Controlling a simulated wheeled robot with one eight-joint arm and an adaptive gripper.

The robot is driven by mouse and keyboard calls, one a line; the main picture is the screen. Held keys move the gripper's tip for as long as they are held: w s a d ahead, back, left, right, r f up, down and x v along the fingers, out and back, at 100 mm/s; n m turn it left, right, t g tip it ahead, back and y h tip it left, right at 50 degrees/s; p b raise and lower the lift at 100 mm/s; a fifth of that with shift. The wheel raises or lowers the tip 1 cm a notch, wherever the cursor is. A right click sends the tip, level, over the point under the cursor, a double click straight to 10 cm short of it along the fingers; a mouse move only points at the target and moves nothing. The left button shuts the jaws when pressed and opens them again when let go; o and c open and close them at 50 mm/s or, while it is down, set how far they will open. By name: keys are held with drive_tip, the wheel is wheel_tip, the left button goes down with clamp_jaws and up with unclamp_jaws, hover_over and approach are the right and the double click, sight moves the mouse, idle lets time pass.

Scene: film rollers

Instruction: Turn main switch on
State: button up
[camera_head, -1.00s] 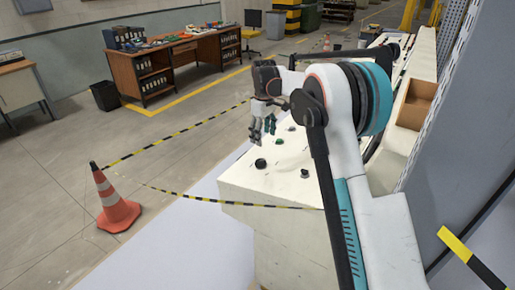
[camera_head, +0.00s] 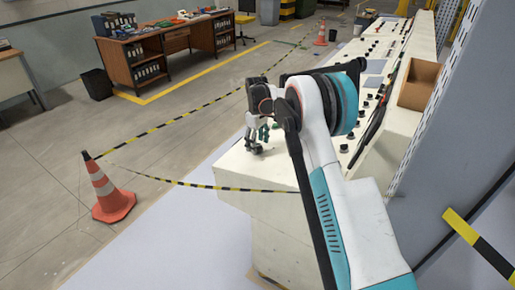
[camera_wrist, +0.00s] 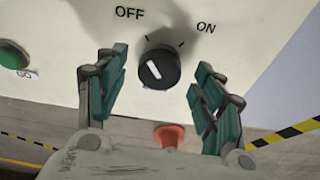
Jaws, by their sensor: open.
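The main switch (camera_wrist: 158,68) is a round black knob with a white pointer line, on a cream panel face marked OFF and ON in the wrist view. The pointer tilts up and left, toward the OFF side. My gripper (camera_wrist: 161,62) is open, with one teal-padded finger on each side of the knob and a gap to it on both sides. In the head view my gripper (camera_head: 257,136) points down over the near end of the cream console (camera_head: 232,170), and it largely hides the knob there.
A green button (camera_wrist: 12,57) lies left of the switch. Black-and-yellow tape (camera_head: 180,183) runs across the console's near end from an orange cone (camera_head: 108,192). A brown box (camera_head: 418,84) stands on the console's right side.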

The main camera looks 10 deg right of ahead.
drive_tip(key=shift+f, duration=0.85)
drive_tip(key=c, duration=1)
drive_tip(key=shift+c, duration=0.2)
drive_tip(key=shift+m, duration=0.3)
drive_tip(key=m, duration=0.3)
drive_tip(key=shift+s+a+h, duration=0.15)
drive_tip(key=shift+h, duration=0.15)
drive_tip(key=m, duration=0.3)
drive_tip(key=shift+a+t+h, duration=0.15)
drive_tip(key=shift+t+h, duration=0.15)
drive_tip(key=shift+h, duration=0.1)
drive_tip(key=m, duration=0.3)
drive_tip(key=m+h, duration=0.1)
drive_tip(key=m, duration=0.2)
drive_tip(key=shift+a+m+h, duration=0.2)
drive_tip(key=shift+m+h, duration=0.1)
drive_tip(key=shift+m, duration=0.1)
